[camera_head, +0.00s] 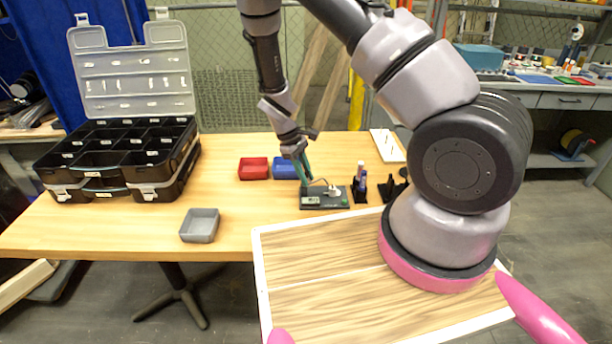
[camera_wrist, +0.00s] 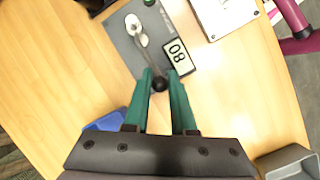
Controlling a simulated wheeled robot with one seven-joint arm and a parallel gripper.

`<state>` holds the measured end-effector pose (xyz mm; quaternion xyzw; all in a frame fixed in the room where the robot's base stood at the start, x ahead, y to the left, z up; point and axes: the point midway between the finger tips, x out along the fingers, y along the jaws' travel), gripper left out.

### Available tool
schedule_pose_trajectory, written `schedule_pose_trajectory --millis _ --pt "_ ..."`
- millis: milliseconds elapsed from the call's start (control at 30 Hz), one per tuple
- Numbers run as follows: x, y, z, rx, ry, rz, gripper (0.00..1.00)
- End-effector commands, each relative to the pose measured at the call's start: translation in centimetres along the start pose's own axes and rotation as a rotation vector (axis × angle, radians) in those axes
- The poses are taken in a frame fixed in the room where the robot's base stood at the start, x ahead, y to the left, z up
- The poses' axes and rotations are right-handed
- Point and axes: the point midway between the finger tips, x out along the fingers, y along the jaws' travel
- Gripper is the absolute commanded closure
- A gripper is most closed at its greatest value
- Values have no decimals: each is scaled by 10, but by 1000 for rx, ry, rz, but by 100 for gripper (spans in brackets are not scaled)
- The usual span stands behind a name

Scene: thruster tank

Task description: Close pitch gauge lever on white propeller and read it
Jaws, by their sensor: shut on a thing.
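The pitch gauge is a dark grey plate (camera_head: 340,203) on the table, also in the wrist view (camera_wrist: 124,36). The white propeller (camera_wrist: 138,32) sits on it, small in the head view (camera_head: 333,191). A thin lever runs from the propeller to a black ball knob (camera_wrist: 159,84). My gripper (camera_wrist: 161,78) has green fingers shut on this lever knob, at the plate's edge; in the head view my gripper (camera_head: 308,182) reaches down beside the gauge. The white display (camera_wrist: 176,56) shows two digits, an 8 and a 0, tilted; I cannot tell which way up they read.
Red (camera_head: 253,168) and blue (camera_head: 285,168) bins stand behind and left of the gauge. A grey tray (camera_head: 200,225) is at front left, an open black organizer (camera_head: 110,160) at far left. Marker holders stand close on the gauge's right. Table between tray and gauge is clear.

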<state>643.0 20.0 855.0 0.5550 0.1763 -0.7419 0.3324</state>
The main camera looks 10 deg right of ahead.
Motion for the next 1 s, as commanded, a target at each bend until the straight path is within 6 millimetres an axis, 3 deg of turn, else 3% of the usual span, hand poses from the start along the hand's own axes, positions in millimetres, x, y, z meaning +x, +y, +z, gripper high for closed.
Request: schedule_pose_trajectory --millis 33,67,100,133,533,1000 --pt "0 0 0 0 0 -1 100" --pt "0 0 0 -1 0 -1 65" --pt "0 0 0 -1 1 -1 49" --pt "0 0 0 -1 1 -1 46" --pt "-8 0 -1 -1 3 -1 46" --pt "-93 0 -1 -2 5 0 46"
